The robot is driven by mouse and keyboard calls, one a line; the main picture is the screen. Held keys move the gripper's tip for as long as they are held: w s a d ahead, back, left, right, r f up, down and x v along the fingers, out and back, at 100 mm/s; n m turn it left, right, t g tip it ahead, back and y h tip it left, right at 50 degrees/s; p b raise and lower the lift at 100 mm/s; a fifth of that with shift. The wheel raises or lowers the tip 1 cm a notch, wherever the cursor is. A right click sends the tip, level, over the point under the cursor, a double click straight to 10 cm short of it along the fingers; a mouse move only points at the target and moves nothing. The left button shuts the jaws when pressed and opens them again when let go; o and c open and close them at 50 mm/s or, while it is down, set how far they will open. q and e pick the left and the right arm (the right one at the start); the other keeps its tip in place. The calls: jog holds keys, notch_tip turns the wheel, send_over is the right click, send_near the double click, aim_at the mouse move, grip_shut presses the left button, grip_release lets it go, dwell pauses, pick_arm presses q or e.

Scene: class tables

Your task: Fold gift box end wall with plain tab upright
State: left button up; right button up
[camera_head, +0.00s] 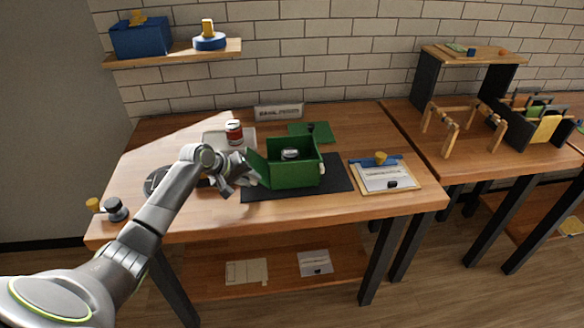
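A green gift box (292,174) stands on a black mat (337,178) in the middle of the table. Its front, back and right walls look upright. Its left end wall (259,166) leans outward to the left. A small light-coloured item (290,153) sits inside the box. My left gripper (248,181) is at the left of the box, close to the leaning wall; I cannot tell whether it touches it. Its fingers are small and partly merged with the wrist, so their opening is unclear. A separate green piece (322,136) lies behind the box. My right gripper is not in view.
A red and white can (234,132) stands on a pale tray (212,138) behind my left arm. A clipboard (386,177) lies at the right. A dark round plate (156,180) and a small dark knob-like object (115,209) are at the left.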

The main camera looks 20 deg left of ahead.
pick_arm(q)
grip_shut()
jog(key=shift+d+r+p, duration=0.15)
jog(key=shift+r+p, duration=0.15)
jog(key=shift+p, duration=0.5)
jog(key=shift+w+d+r+g+y+p, duration=0.25)
jog(key=shift+g+y+p, duration=0.3)
jog(key=shift+p, duration=0.55)
jog(key=shift+d+f+y, duration=0.1)
jog(key=shift+f+y, duration=0.1)
jog(key=shift+y, duration=0.05)
jog(key=shift+r, duration=0.1)
